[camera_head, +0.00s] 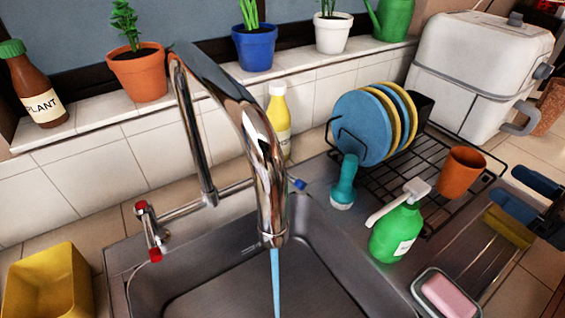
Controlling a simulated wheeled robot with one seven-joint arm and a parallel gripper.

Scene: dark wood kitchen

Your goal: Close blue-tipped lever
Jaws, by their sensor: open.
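The blue-tipped lever (298,184) is a small blue end on the chrome tap, just right of the spout and above the sink's back edge. Most of its handle is hidden behind the curved spout (262,150). A thin blue stream of water (276,285) runs from the spout into the sink. My gripper (503,184) shows at the right edge as two dark blue fingers, parted and empty. It is far to the right of the lever, beyond the green bottle and the brown cup.
The sink (340,262) fills the lower middle. Between gripper and lever stand a green pump bottle (396,234), a teal brush (344,185), a brown cup (461,173) and a dish rack (400,183) with plates. A soap dish (420,291) is in front; the red-tipped lever (148,228) is left.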

